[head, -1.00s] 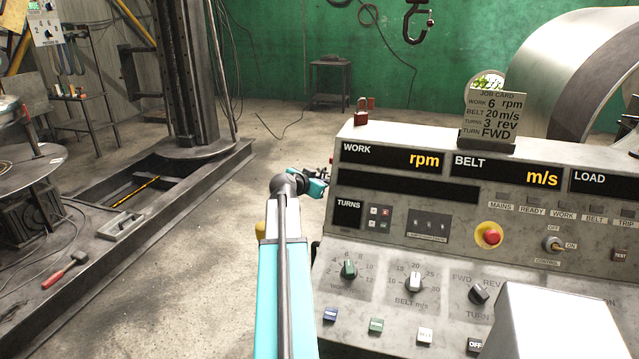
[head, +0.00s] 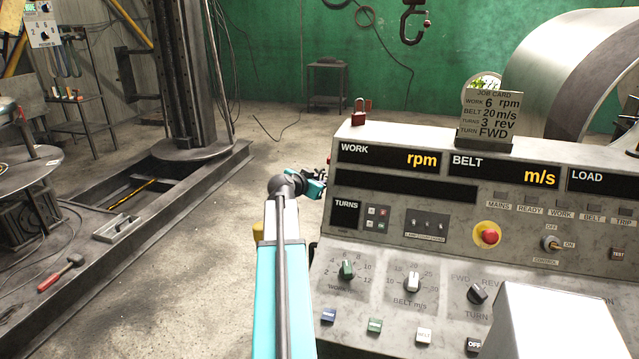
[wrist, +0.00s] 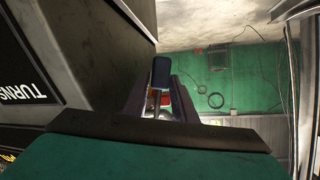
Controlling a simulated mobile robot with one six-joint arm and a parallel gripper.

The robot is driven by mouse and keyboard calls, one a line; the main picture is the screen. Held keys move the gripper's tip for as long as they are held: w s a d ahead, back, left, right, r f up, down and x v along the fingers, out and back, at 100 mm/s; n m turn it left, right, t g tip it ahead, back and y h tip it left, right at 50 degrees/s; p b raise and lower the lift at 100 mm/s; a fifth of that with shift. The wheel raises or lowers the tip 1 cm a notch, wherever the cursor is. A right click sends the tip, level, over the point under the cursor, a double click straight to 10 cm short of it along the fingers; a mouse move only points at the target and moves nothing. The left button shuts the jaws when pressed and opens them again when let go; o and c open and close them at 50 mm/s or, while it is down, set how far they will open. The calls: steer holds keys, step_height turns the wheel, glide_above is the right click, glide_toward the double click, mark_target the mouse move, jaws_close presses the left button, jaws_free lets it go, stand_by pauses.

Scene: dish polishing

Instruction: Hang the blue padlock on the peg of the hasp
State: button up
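In the wrist view a dark blue block, which looks like the blue padlock (wrist: 161,71), sits between the fingertips of my gripper (wrist: 161,82). The fingers appear closed on its two sides. A thin metal bar, perhaps its shackle, shows below the body, with something red behind it. In the head view my gripper is at the left side of the console, largely hidden behind its edge; the padlock cannot be made out there. The hasp and its peg cannot be clearly made out in either view.
The grey control console (head: 400,261) fills the right, with its side wall close beside my gripper in the wrist view. A job card (head: 489,116) stands on top. Open floor (head: 190,265) lies to the left.

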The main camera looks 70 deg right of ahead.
steer(key=shift+o, duration=1.4)
steer(key=shift+a, duration=0.15)
steer(key=b+v, duration=0.3)
steer(key=v, duration=1)
steer(key=shift+a, duration=0.25)
steer(key=shift+w+r, duration=0.1)
steer(key=shift+w, duration=0.1)
